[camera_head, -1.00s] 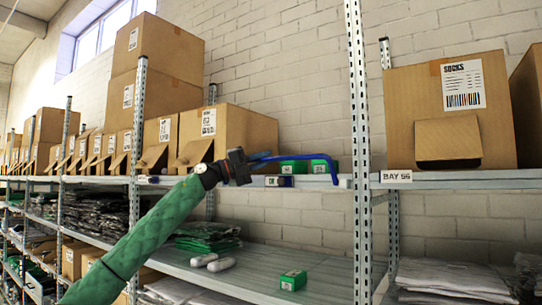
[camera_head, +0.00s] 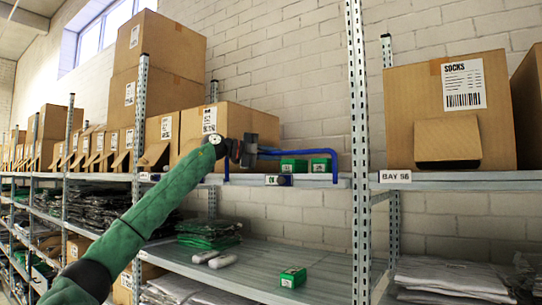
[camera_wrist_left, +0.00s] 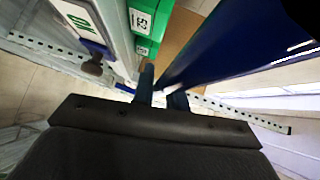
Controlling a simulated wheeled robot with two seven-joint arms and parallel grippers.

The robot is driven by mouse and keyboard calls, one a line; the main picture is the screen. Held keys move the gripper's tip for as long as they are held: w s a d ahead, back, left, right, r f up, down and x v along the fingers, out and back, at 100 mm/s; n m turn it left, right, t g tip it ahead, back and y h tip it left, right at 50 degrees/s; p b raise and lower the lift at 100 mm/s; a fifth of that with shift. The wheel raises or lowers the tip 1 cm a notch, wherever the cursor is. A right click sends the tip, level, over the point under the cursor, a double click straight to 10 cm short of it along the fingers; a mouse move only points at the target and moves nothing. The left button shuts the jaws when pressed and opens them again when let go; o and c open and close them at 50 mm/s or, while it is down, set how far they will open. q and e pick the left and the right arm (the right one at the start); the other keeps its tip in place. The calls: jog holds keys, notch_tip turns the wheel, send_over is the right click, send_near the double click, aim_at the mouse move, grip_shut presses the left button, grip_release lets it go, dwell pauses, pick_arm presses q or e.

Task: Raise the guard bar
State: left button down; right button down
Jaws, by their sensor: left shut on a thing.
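The blue guard bar (camera_head: 334,164) stands at the front edge of the upper shelf (camera_head: 325,182). Its top runs roughly level above the shelf edge, with a bent leg down at the right end and another leg at the left. My left gripper (camera_head: 252,150) is shut on the bar near its left part. In the left wrist view the fingers (camera_wrist_left: 160,98) are close together and the blue bar (camera_wrist_left: 235,45) runs up and right from them. The exact contact is partly hidden. My right gripper is not in view.
Two green boxes (camera_head: 293,166) (camera_head: 321,165) sit behind the bar. A small dark-and-white unit (camera_head: 279,180) is on the shelf edge below. Cardboard boxes (camera_head: 240,125) stand just behind my gripper. An upright post (camera_head: 357,140) stands close right of the bar.

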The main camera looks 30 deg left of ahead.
pick_arm(q)
jog(key=shift+w+f, duration=0.1)
dwell(0.3)
jog(key=c, duration=1.4)
grip_release()
